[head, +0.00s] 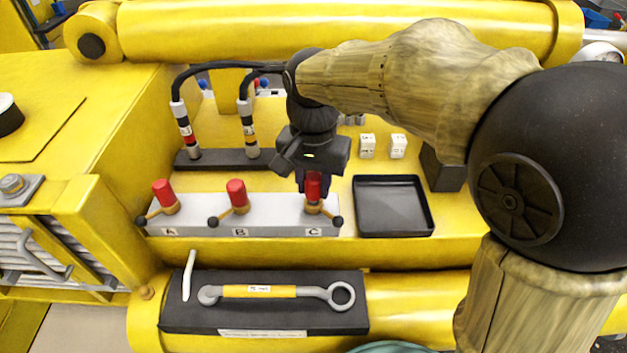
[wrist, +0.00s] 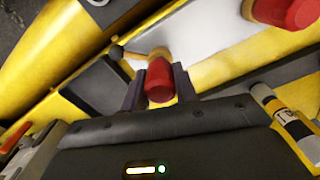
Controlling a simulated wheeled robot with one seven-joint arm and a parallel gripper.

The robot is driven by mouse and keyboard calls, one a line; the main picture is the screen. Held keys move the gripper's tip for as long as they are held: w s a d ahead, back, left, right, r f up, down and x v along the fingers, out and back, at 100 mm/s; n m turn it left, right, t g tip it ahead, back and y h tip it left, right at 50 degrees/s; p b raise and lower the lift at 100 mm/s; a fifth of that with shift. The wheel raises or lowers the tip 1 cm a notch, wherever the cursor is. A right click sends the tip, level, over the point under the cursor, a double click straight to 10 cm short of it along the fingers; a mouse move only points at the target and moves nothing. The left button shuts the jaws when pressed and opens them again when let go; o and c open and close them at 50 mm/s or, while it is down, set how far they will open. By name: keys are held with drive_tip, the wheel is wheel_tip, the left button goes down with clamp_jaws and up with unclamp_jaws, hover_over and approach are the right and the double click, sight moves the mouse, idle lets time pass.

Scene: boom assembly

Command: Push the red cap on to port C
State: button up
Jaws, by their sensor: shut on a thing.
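The red cap (head: 313,185) is at port C, at the right end of the grey port block (head: 270,226). In the wrist view the red cap (wrist: 159,82) sits between the two fingers, with a brass-coloured collar (wrist: 158,53) just beyond it. My gripper (head: 312,183) points down over port C and is shut on the cap. The fingers also show in the wrist view (wrist: 157,90). Whether the cap is fully seated on the port cannot be told. Ports A and B carry red caps (head: 163,192) (head: 236,192), each with a black-knobbed lever.
Two hoses with banded ends (head: 183,127) (head: 248,124) stand behind the block. An empty black tray (head: 393,206) lies to the right. White labelled cubes (head: 398,146) sit behind it. A wrench (head: 277,292) lies on a dark mat in front. A yellow boom cylinder crosses the back.

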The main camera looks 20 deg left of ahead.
drive_tip(key=shift+f+b, duration=0.5)
drive_tip(key=shift+f, duration=0.25)
idle(0.4)
drive_tip(key=o, duration=1)
drive_tip(key=shift+o, duration=0.2)
drive_tip(key=shift+r, duration=0.1)
wheel_tip(320, 180, up, 17)
drive_tip(key=b, duration=0.2)
